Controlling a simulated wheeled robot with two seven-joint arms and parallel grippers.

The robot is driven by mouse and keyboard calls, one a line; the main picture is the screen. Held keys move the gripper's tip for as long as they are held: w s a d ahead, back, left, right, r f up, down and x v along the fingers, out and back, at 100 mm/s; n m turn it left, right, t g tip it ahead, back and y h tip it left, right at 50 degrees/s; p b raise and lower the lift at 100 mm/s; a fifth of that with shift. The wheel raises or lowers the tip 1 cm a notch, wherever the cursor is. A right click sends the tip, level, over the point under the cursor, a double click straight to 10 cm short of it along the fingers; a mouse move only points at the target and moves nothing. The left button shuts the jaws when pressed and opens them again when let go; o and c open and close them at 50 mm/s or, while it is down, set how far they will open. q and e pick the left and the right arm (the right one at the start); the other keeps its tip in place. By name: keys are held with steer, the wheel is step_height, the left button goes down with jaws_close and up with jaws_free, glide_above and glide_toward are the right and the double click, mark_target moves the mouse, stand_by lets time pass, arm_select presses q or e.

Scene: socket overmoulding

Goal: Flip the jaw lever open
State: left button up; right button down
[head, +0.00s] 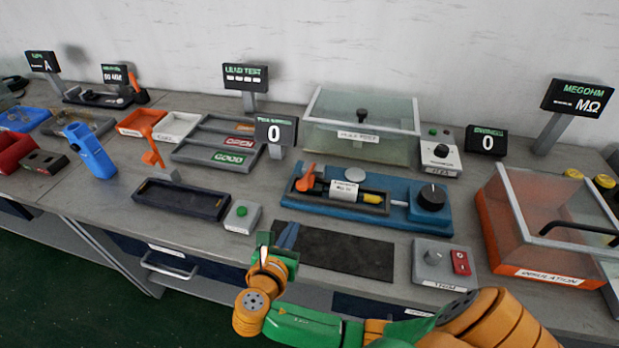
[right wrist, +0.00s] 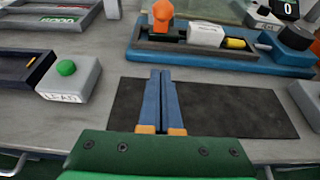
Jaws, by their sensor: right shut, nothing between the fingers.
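A blue fixture (head: 440,215) lies at the back middle of the bench, with an orange lever (head: 305,180) at its left end. The lever's knob stands up above the fixture. In the right wrist view the fixture (right wrist: 205,62) is at the top, and the orange lever (right wrist: 162,16) rises almost straight ahead of my fingers. My right gripper (head: 290,229) is shut and empty, in front of the fixture and over the left part of a dark mat. Its blue fingers (right wrist: 161,75) lie together, apart from the lever. My left gripper is not in view.
The dark mat (head: 340,248) is bare in front of the fixture. A grey box with a green button (head: 242,217) stands left of the mat, and a grey knob box (head: 440,265) stands to its right. A clear-lidded orange box (head: 550,250) is farther right.

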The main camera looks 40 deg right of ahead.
mark_target(308, 176)
steer(key=shift+r, duration=0.1)
steer(key=shift+v, duration=1.2)
steer(key=b+x, duration=0.1)
steer(key=x, duration=0.8)
steer(key=shift+w+d, duration=0.2)
steer(key=shift+d, duration=0.15)
steer(key=shift+w+d+r+p, duration=0.2)
steer(key=shift+r+p, duration=0.2)
steer(key=shift+r, duration=0.15)
steer(key=shift+w+d+r+p, duration=0.1)
steer(key=shift+w+r+p, duration=0.1)
steer(key=shift+r+p, duration=0.3)
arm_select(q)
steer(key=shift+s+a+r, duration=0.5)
arm_select(e)
steer(key=shift+s+r, duration=0.15)
steer(key=shift+r, duration=0.65)
